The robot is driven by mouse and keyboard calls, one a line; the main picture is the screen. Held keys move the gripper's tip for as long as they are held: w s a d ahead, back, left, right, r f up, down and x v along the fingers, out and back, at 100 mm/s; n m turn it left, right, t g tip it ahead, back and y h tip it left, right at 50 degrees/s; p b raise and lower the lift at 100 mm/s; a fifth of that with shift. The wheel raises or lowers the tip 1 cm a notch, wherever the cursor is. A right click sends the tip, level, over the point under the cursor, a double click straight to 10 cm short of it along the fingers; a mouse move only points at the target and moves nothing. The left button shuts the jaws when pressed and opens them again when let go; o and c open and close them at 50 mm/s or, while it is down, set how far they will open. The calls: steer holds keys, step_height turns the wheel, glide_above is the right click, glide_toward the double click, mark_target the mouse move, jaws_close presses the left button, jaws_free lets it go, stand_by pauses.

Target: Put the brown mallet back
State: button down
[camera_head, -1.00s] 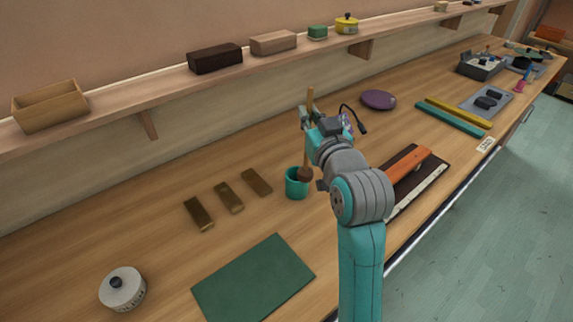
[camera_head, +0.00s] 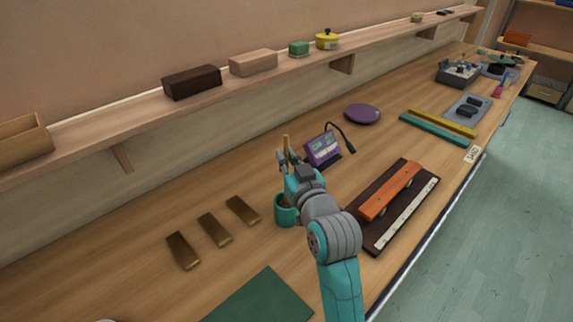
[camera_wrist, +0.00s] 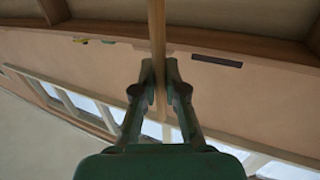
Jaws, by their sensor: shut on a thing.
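The brown mallet stands about upright, its wooden handle (camera_head: 286,146) rising above my gripper (camera_head: 286,160). In the wrist view the pale handle (camera_wrist: 157,35) runs up from between the fingertips of my gripper (camera_wrist: 159,80), which is shut on it. The teal cup (camera_head: 284,216) stands on the bench directly below my gripper. Something brown, which looks like the mallet's head, shows at the cup's mouth. My wrist hides part of it, so I cannot tell how deep it sits or whether it touches the cup's bottom.
Several brass bars (camera_head: 214,229) lie left of the cup. A purple device (camera_head: 322,148) stands behind it to the right. An orange bar (camera_head: 390,190) on a dark board lies right of my arm. A green mat (camera_head: 262,298) lies in front. A shelf (camera_head: 140,118) runs along the wall.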

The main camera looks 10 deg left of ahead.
steer(key=shift+f, duration=0.95)
steer(key=c, duration=1.2)
jaws_free()
steer(key=shift+f, duration=0.15)
steer(key=v, duration=1.2)
steer(key=shift+s+d, duration=0.1)
